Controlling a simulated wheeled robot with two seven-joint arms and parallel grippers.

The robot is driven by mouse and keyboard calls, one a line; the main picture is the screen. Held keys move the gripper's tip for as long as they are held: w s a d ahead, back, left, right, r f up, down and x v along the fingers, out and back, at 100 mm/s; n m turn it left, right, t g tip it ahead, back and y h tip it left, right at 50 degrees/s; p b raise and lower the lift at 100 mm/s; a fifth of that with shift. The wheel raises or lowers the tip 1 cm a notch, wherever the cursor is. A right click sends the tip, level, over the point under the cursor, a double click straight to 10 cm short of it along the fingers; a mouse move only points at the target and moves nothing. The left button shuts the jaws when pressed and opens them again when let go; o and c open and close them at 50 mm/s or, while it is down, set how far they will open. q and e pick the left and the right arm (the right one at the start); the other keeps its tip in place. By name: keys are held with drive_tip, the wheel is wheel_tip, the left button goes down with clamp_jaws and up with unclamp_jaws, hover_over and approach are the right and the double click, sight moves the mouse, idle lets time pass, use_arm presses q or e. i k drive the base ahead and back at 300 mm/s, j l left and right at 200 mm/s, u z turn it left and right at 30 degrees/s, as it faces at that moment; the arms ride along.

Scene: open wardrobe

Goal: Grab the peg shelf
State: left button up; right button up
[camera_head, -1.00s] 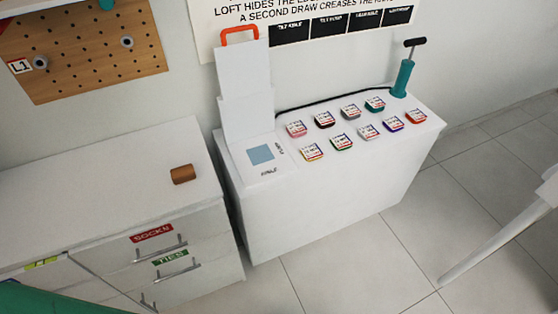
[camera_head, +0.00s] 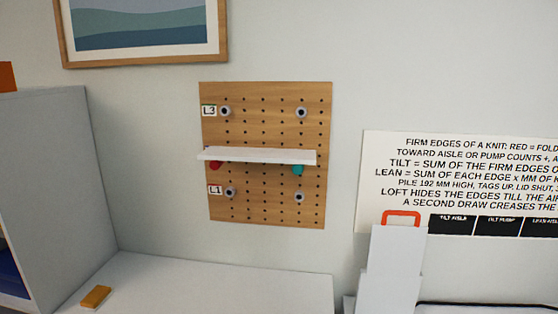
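The peg shelf (camera_head: 258,156) is a thin white board on the wooden pegboard (camera_head: 265,215), seen in the head view at the middle left. It sits between the L3 label (camera_head: 208,111) and the L1 label (camera_head: 215,189). A red knob (camera_head: 215,165) shows under its left end and a teal knob (camera_head: 298,170) under its right end. Grey round sockets show above and below the shelf. Neither of my grippers is in view.
A white cabinet top (camera_head: 200,285) lies below the pegboard, with a small orange-brown block (camera_head: 96,297) at its left. A tall grey-white panel (camera_head: 60,190) stands at left. A white stand with an orange handle (camera_head: 402,216) and a wall sign (camera_head: 480,170) are at right.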

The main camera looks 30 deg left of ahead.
sight(298, 156)
drive_tip(key=u, duration=1.2)
